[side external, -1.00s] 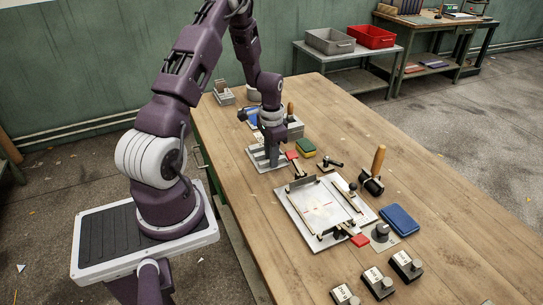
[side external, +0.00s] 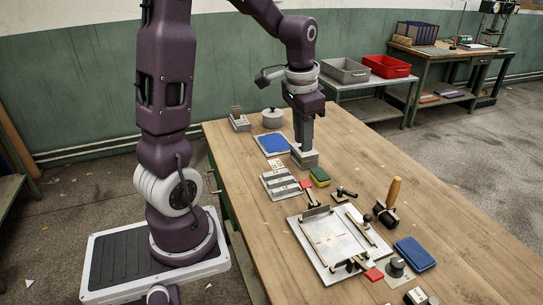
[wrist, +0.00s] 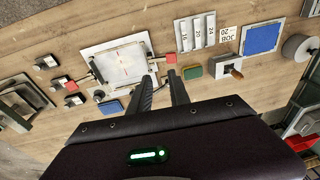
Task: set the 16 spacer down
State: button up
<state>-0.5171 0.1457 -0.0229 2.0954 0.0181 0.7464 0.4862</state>
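The spacer rack (side external: 281,184) lies on the bench, a pale plate with grey bars side by side. In the wrist view the rack (wrist: 197,33) shows three bars with number labels; the small print is hard to read, so I cannot be sure which bar is the 16. My gripper (side external: 304,146) is raised behind the rack, pointing down, in line with a grey block (side external: 305,160). In the wrist view my gripper (wrist: 160,76) has its two dark fingers apart, with nothing between them.
A JOB 20 card (wrist: 229,39) lies beside the rack. A blue pad (side external: 272,144) and a green-yellow sponge (side external: 319,176) are near. The white plate fixture (side external: 335,245) stands in front. A wooden-handled roller (side external: 389,203) and a blue box (side external: 414,254) are to the right.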

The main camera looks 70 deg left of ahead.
jog(key=s+d+r+t+h, duration=0.1)
jog(key=s+d+r+t, duration=0.3)
jog(key=s+d, duration=1.1)
notch_tip(320, 180, up, 3)
jog(key=shift+s+d+r, duration=0.2)
jog(key=shift+s+d, duration=0.1)
jog(key=shift+d, duration=0.2)
